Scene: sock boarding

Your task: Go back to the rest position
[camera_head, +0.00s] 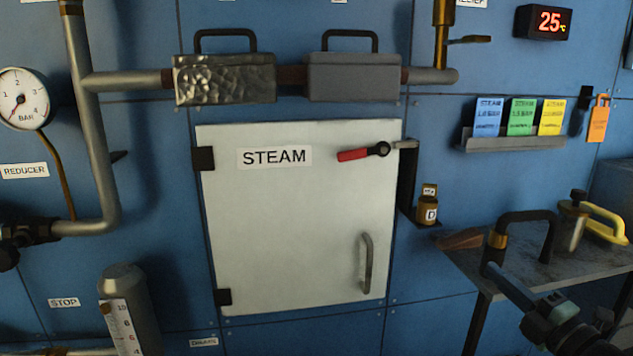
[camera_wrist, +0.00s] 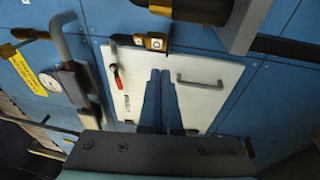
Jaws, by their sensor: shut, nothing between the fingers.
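My gripper (camera_wrist: 160,74) shows in the wrist view with its two blue fingers together and nothing between them. Behind the fingers is the pale steam cabinet door (camera_wrist: 215,105), seen turned, with its red-handled latch (camera_wrist: 117,78) and grey pull handle (camera_wrist: 200,84). In the head view the steam door (camera_head: 290,215) looks shut, and its red latch lever (camera_head: 355,154) lies about level. Part of my arm shows at the lower right of the head view, low beside the bench. I cannot tell the distance from my fingers to the door.
A small bench (camera_head: 585,270) at the right bears a dark arched handle (camera_head: 527,217) and a yellow-handled clamp (camera_head: 603,222). Pipes (camera_head: 97,150) and a gauge (camera_head: 22,98) are at the left. A card rack (camera_head: 515,143) hangs at the upper right. The space before the door looks clear.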

